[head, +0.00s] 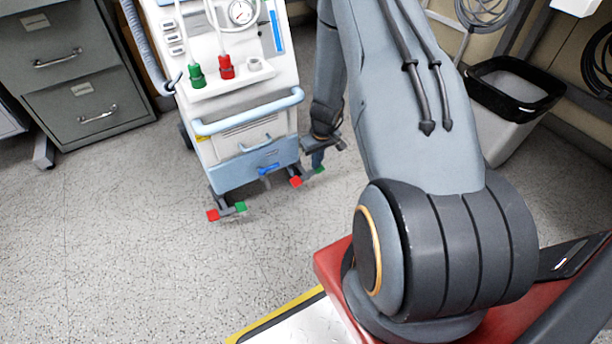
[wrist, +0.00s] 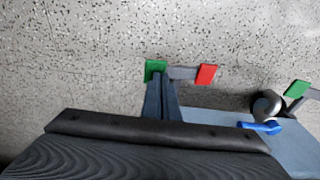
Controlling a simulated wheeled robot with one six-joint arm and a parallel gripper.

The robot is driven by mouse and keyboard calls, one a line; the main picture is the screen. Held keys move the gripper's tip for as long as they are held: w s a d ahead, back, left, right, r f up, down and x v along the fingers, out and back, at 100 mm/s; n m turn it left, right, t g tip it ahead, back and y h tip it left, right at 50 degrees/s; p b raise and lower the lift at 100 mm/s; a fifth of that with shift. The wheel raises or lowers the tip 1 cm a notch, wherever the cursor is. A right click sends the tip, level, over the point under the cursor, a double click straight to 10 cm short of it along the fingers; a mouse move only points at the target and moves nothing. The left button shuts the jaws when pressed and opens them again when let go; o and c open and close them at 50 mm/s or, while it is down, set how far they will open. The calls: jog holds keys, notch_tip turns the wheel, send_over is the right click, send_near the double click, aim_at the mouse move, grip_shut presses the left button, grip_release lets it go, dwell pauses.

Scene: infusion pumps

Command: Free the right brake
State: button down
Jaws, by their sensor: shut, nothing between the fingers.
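The right brake is a dark lever at the cart's lower right corner, with a red pad (head: 296,182) and a green pad (head: 320,171). In the wrist view its green pad (wrist: 155,67) and red pad (wrist: 206,74) sit at the two ends of the lever. My gripper (head: 318,160) is shut and empty, pointing down just above the green pad. In the wrist view the closed fingertips (wrist: 160,82) overlap the green pad's edge; I cannot tell whether they touch it. The white and blue cart (head: 235,172) stands upright behind the brake.
The left brake, with a red pad (head: 213,215) and a green pad (head: 240,207), is at the cart's other front corner. A blue lever (head: 268,169) sits low between them. A bin (head: 505,105) stands right, a grey cabinet (head: 75,75) left. Floor in front is clear.

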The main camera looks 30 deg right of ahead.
jog(key=shift+f+b, duration=0.5)
jog(key=shift+f, duration=0.1)
jog(key=shift+r+p, duration=3.3)
jog(key=shift+r, duration=0.3)
